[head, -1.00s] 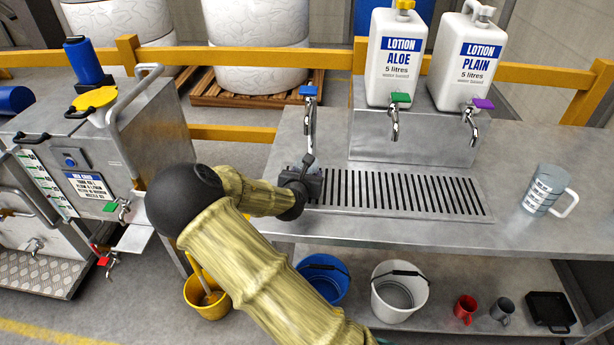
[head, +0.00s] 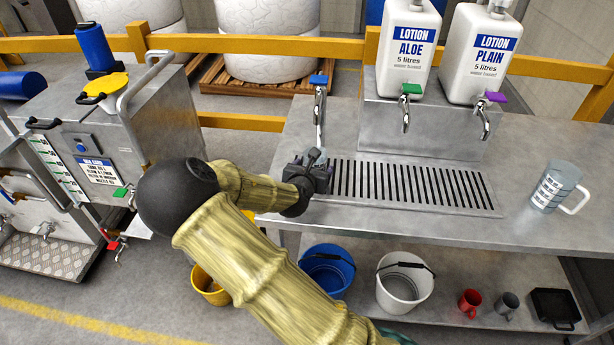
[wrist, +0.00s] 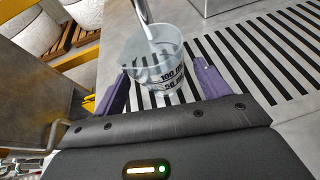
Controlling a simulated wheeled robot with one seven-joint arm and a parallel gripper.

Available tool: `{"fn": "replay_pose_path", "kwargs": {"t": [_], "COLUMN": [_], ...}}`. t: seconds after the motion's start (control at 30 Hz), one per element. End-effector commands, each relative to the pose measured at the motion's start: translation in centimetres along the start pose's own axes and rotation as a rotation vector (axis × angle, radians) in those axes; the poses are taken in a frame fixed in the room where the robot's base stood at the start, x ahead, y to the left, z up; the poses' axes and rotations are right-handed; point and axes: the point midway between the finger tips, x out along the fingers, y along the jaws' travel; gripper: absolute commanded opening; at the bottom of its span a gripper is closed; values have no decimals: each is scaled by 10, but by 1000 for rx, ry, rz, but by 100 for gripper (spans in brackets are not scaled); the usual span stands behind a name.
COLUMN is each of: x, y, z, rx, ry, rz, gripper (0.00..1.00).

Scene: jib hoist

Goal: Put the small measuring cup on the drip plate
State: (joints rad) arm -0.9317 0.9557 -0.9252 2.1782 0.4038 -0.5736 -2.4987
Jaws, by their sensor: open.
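The small measuring cup (wrist: 157,72) is clear, with black marks of 50 and 100. In the wrist view it stands upright over the slotted left end of the drip plate (wrist: 232,66), under a metal tap spout (wrist: 144,14). My gripper (wrist: 162,88) is open, its two purple fingers on either side of the cup. A gap shows between the cup and the right finger; contact at the left finger is hard to tell. In the head view my gripper (head: 318,172) is at the plate's left end and mostly hides the cup. The drip plate (head: 410,207) is otherwise bare.
The blue-handled tap (head: 319,82) rises just behind my gripper. A larger measuring jug (head: 552,190) stands at the right of the counter. Two lotion containers (head: 407,45) with taps stand on a raised block behind the plate. Buckets and mugs sit on the shelf below.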

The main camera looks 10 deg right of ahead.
Motion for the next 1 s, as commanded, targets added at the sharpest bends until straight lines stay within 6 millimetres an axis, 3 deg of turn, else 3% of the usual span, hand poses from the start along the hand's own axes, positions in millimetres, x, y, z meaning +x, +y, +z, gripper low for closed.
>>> {"fn": "replay_pose_path", "kwargs": {"t": [0.5, 1.0], "x": [-79, -89], "y": [0, -1], "z": [1, 0], "rx": [-2, 1], "ry": [0, 0], "rz": [0, -2], "gripper": [75, 75]}}
